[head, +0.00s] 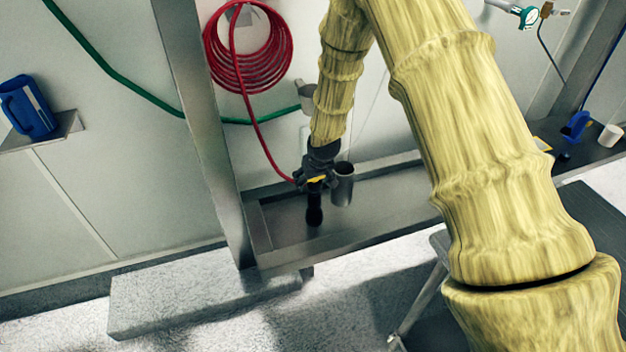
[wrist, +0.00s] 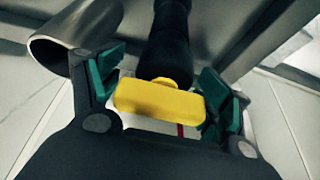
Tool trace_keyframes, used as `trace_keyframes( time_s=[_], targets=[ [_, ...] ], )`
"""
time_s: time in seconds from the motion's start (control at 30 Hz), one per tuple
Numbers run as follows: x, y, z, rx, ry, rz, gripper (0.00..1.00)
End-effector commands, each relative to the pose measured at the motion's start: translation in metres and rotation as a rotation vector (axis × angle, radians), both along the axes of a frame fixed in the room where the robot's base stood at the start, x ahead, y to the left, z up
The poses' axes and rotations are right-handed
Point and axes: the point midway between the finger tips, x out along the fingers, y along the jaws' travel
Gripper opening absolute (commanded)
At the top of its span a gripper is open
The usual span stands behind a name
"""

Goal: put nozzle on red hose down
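The nozzle (head: 314,213) is black with a yellow part and points down over the metal trough. In the wrist view its dark barrel (wrist: 166,55) runs away from me, with the yellow part (wrist: 160,101) nearest. The red hose (head: 262,138) runs from its coil on the wall down to my gripper. My gripper (head: 316,178) is around the nozzle. In the wrist view its green-padded fingers (wrist: 160,92) lie close against both sides of the yellow part and look shut on it. I cannot tell whether the nozzle's tip touches the trough floor.
A metal cup (head: 342,185) stands right beside the nozzle; its rim (wrist: 62,50) is close to my left finger. The metal trough (head: 283,212) has raised edges. A steel post (head: 205,120) rises at its left. A green hose (head: 125,88) crosses the wall.

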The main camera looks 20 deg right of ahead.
Motion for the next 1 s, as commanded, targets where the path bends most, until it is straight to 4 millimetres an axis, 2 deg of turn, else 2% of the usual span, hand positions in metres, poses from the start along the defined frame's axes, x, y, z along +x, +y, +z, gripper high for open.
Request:
trace_keyframes(
  time_s=[0.27,0.47,1.0],
  targets=[
    [0.000,0.000,0.000,0.000,0.000,0.000,0.83],
    [-0.002,0.000,0.008,0.000,-0.001,0.000,0.83],
    [-0.028,-0.001,0.071,0.000,-0.002,-0.001,0.83]
  ],
)
